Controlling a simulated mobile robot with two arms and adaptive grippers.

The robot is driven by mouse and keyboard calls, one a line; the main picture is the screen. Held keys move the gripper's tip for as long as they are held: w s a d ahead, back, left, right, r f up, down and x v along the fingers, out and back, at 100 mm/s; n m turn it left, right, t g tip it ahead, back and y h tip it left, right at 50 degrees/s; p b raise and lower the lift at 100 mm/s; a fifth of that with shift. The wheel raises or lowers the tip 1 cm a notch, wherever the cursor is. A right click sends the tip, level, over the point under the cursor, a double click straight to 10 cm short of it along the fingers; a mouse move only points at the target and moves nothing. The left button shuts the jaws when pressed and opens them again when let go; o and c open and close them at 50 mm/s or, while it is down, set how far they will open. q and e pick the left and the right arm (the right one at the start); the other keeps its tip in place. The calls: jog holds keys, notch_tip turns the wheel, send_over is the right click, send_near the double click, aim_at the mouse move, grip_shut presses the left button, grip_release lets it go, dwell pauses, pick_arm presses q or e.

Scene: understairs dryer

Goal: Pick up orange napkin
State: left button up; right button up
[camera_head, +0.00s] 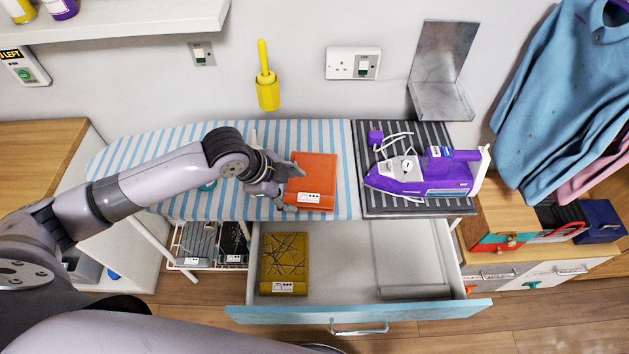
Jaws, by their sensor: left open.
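The orange napkin (318,172) is a folded rectangular pack with a small white label. It lies on the blue-and-white striped ironing board (185,137), left of the dark iron rest. My left gripper (291,189) is open at the napkin's left edge, with its fingers close to or touching that edge; I cannot tell whether there is contact. The left arm reaches in from the left over the board. My right gripper is not in view.
A purple iron (432,178) rests on the dark ribbed rest (375,206). Below, an open drawer (330,290) holds a yellow patterned folded cloth (285,262). A yellow brush holder (267,95) and a metal bracket (440,75) are on the wall. Blue clothing (560,100) hangs at right.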

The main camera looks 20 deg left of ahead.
aim_at(319, 202)
pick_arm(q)
jog(key=p+x, duration=0.1)
jog(key=x, duration=0.6)
jog(key=shift+d+r, duration=0.1)
jog(key=shift+x, duration=0.75)
jog(key=shift+w+d+f+p, duration=0.15)
jog(key=shift+f+p, duration=0.1)
jog(key=shift+p, duration=0.15)
jog(key=p+x, duration=0.1)
jog(key=x, duration=0.3)
jog(key=shift+w+d+r, duration=0.15)
jog(key=shift+d, duration=0.05)
jog(key=shift+w+f, duration=0.1)
jog(key=shift+f, duration=0.2)
jog(key=c, duration=1.3)
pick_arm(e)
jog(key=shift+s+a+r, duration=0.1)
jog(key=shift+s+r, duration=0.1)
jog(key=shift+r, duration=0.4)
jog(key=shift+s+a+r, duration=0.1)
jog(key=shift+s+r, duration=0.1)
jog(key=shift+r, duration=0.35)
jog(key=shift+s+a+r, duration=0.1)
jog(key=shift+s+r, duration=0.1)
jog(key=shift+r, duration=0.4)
